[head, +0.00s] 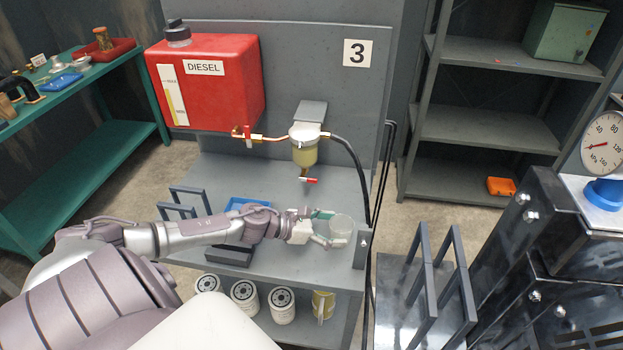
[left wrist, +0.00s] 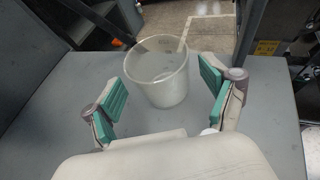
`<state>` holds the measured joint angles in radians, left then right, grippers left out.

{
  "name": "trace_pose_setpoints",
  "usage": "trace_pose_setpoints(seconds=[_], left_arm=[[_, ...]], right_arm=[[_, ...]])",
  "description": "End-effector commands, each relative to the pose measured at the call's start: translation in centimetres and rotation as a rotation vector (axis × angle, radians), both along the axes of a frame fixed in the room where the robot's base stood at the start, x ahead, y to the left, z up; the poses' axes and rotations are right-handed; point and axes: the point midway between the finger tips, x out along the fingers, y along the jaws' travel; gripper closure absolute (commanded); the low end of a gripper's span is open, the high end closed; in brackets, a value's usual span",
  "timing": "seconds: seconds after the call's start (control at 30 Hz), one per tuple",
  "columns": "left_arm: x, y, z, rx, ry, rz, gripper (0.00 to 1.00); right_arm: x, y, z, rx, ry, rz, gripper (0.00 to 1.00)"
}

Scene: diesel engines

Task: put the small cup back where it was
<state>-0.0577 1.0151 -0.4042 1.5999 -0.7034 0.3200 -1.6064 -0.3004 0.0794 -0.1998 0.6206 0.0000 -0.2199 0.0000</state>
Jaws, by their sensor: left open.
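The small cup (head: 341,225) is translucent and whitish. It stands upright near the right end of the grey bench shelf (head: 345,190). In the left wrist view the cup (left wrist: 160,82) is upright and empty, between and slightly beyond my fingers. My left gripper (head: 329,228) reaches in from the left and is open, with its green pads on either side of the cup. In the left wrist view gaps show between both pads of the gripper (left wrist: 167,92) and the cup wall. My right gripper is not in view.
A red diesel tank (head: 215,90) and a fuel filter bowl (head: 304,150) with a red-tipped drain valve (head: 308,180) are above the shelf. A black hose (head: 355,165) runs down on the right. A blue tray (head: 248,204) lies behind my arm. White filters (head: 244,294) stand below.

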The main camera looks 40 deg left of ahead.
Motion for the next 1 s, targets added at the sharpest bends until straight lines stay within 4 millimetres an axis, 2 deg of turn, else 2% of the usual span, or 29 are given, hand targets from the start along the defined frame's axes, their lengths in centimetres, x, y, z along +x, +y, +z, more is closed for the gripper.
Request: trace_pose_setpoints(seconds=[0.1, 0.4, 0.63, 1.0], left_arm=[[-1.9, 1.0, 0.5, 0.002, 0.005, -0.004, 0.16], [-4.8, 3.1, 2.2, -0.001, 0.004, -0.002, 0.16], [-5.7, 3.8, 2.8, 0.000, 0.001, -0.003, 0.16], [-5.8, 3.9, 2.9, 0.000, 0.000, -0.002, 0.16]], right_arm=[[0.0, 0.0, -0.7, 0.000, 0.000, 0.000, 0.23], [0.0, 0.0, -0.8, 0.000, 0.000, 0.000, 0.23], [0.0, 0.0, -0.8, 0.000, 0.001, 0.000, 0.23], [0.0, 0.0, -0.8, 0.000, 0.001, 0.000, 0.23]])
